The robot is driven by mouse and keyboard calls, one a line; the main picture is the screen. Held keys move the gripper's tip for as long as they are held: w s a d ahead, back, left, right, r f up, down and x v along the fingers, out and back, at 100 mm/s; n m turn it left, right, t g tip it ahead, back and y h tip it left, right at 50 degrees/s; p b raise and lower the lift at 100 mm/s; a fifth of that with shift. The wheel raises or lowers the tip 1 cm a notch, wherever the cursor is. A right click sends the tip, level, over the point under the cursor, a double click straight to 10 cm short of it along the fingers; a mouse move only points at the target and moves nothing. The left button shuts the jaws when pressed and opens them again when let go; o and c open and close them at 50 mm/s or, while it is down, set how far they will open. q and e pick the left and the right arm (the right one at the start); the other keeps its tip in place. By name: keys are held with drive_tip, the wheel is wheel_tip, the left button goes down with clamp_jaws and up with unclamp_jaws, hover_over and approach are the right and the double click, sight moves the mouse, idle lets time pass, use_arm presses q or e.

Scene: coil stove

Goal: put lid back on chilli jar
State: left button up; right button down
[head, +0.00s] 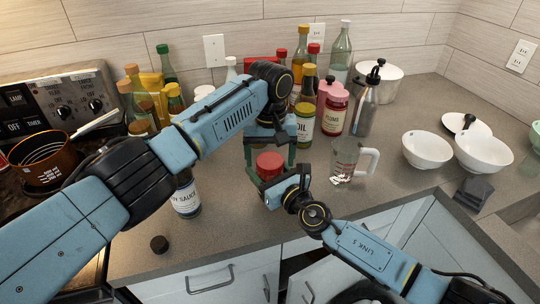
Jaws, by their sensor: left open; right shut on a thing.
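The chilli jar (270,164) appears as a small round red top near the counter's front edge. Its lower part is hidden behind my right gripper, and I cannot tell whether the red is a seated lid or the jar itself. My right gripper (272,192) reaches in from the lower right and is shut on it at its lower part. My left gripper (269,150) points down from above, open, with its fingers on either side of the red top. I cannot tell whether they touch it.
A soy sauce bottle (187,200) stands left, partly behind my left arm. A small black cap (159,244) lies near the front edge. A glass measuring cup (345,160) stands right. Bottles, including an oil bottle (303,125), and a plum jar (335,113) crowd behind. White bowls (427,150) stand farther right.

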use_arm(q)
drive_tip(key=shift+r, duration=2.25)
drive_tip(key=shift+c, duration=0.3)
drive_tip(key=shift+r+n, duration=1.7)
drive_tip(key=shift+r, duration=0.05)
drive_tip(key=shift+f, duration=4.05)
